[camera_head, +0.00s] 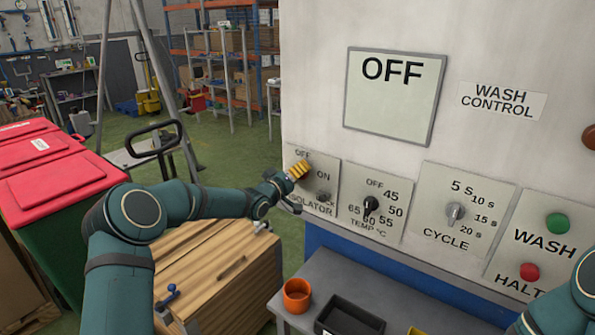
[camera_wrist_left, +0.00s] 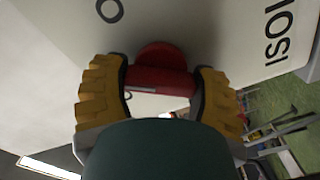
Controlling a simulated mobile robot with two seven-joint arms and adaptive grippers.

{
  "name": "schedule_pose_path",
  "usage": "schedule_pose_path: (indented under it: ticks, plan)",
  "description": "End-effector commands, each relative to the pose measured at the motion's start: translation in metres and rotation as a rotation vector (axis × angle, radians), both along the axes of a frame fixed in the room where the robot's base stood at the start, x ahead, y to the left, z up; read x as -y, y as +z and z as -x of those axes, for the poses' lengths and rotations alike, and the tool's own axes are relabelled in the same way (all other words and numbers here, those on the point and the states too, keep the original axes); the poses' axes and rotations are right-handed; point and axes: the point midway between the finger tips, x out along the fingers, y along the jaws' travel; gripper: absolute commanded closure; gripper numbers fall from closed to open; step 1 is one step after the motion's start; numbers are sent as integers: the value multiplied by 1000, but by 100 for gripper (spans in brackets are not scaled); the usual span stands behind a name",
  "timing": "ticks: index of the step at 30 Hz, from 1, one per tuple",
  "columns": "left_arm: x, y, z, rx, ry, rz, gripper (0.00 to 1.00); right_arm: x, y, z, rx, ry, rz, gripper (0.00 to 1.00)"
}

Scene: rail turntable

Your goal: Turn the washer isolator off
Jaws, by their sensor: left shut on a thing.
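The isolator plate (camera_head: 328,180) is on the left of the white machine front, with OFF at its top and ON to the right. My left gripper (camera_head: 298,170) is at its upper left and hides the isolator knob in the head view. In the left wrist view the red isolator knob (camera_wrist_left: 160,82) sits between the two yellow-padded fingers, and the gripper is shut on it. Which mark the knob points to cannot be told. A display (camera_head: 392,105) above reads OFF. My right gripper is not in view.
To the right are the temperature knob (camera_head: 371,204), the cycle knob (camera_head: 455,212), a green WASH button (camera_head: 557,223) and a red HALT button (camera_head: 529,271). Below, a grey bench holds an orange cup (camera_head: 297,295) and a black tray (camera_head: 350,320). Red-lidded bins (camera_head: 60,180) stand left.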

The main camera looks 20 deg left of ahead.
Motion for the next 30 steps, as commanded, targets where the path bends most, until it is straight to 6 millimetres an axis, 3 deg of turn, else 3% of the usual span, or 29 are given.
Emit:
schedule_pose_path:
  ticks: [15, 30]
  plan:
    - [-1, -3, 0, -159, 1, 429, 73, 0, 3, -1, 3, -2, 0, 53]
    - [0, -3, 0, -228, 0, 616, 73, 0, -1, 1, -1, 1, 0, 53]
